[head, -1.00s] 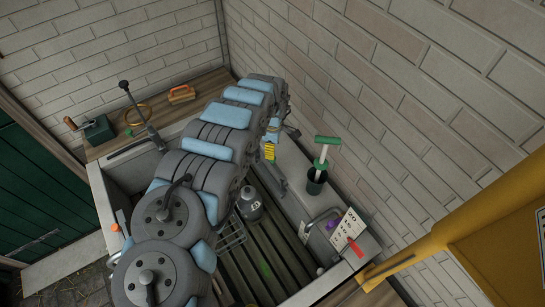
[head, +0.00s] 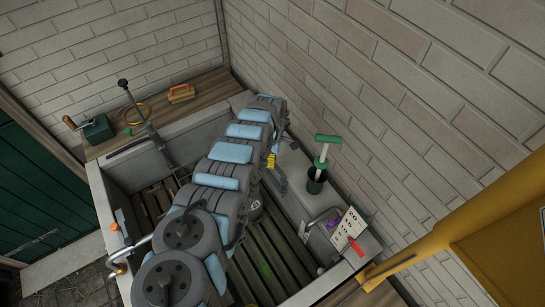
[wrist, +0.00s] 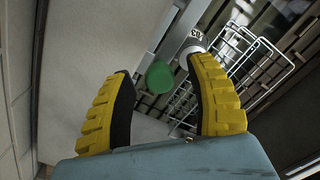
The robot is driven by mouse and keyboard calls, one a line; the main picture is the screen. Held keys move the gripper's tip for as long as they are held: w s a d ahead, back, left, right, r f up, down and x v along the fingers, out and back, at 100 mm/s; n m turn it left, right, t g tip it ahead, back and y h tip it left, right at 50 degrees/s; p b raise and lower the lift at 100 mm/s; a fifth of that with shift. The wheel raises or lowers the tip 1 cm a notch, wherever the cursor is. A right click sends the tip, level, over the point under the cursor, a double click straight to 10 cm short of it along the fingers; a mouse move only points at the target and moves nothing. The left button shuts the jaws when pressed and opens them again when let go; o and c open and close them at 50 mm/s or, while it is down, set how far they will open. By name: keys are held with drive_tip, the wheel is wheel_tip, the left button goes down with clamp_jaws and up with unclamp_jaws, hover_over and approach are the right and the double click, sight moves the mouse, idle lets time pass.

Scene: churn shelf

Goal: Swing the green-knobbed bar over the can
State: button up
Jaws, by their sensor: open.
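The round green knob (wrist: 160,77) shows in the wrist view between the fingers of my gripper (wrist: 166,88). The yellow fingers are open on either side of it with gaps, and I cannot tell how deep it sits between them. The knob's bar is hard to make out against the grey metal behind it. The can (wrist: 192,44), a pale round top with dark figures, is just beyond the right fingertip. In the head view my gripper (head: 271,160) is a small yellow patch at the trough's right side. My arm hides most of the can (head: 255,211) and the knob there.
A wire rack (wrist: 250,62) stands right of the can in the wrist view. The brick wall is close on the right.

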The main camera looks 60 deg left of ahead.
drive_tip(key=shift+f, duration=0.1)
drive_tip(key=shift+c, duration=0.3)
clamp_jaws()
